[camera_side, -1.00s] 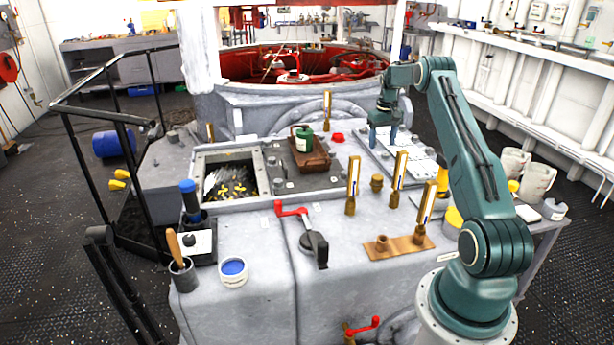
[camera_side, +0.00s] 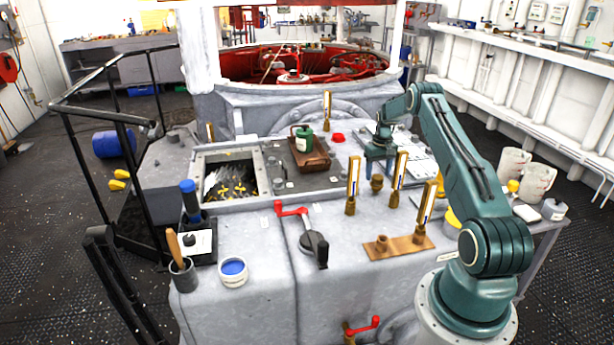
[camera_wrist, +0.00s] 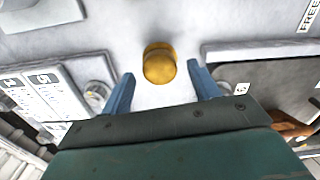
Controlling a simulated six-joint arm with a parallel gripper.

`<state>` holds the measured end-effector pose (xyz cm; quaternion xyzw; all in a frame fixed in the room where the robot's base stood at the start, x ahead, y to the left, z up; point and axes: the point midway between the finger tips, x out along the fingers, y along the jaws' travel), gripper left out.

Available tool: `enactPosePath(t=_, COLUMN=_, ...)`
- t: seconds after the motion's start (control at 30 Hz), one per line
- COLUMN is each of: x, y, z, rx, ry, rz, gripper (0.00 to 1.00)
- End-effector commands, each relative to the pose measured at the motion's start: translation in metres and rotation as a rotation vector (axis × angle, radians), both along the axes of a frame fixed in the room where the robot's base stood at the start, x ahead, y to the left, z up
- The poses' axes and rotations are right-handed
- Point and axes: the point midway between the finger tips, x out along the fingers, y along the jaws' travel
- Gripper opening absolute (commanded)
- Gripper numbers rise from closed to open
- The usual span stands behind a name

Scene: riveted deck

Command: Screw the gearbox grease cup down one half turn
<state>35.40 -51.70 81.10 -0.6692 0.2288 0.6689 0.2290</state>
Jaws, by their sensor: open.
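A small brass cup (camera_side: 377,184), which I take to be the gearbox grease cup, stands upright on the pale grey deck behind the tall brass gauges. In the wrist view the round yellow cup (camera_wrist: 159,64) shows between my fingertips, a little beyond them. My gripper (camera_side: 379,172) is open, with its blue fingers pointing down just behind and above the cup. In the wrist view my gripper (camera_wrist: 160,78) has a clear gap on each side of the cup and touches nothing. The base of the cup is partly hidden.
Brass sight gauges (camera_side: 353,184) and (camera_side: 399,178) stand upright close on both sides of the cup. A brown plate (camera_side: 410,246) with a brass fitting lies in front.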

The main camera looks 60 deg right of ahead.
Motion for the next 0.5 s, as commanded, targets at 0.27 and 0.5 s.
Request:
enactPosePath(t=0.27, x=-0.0001, y=0.0002, z=-0.0106, rx=0.0, ry=0.0, rz=0.0, gripper=0.61)
enactPosePath(t=0.5, x=-0.0001, y=0.0001, z=-0.0105, rx=0.0, ry=0.0, rz=0.0, gripper=0.55)
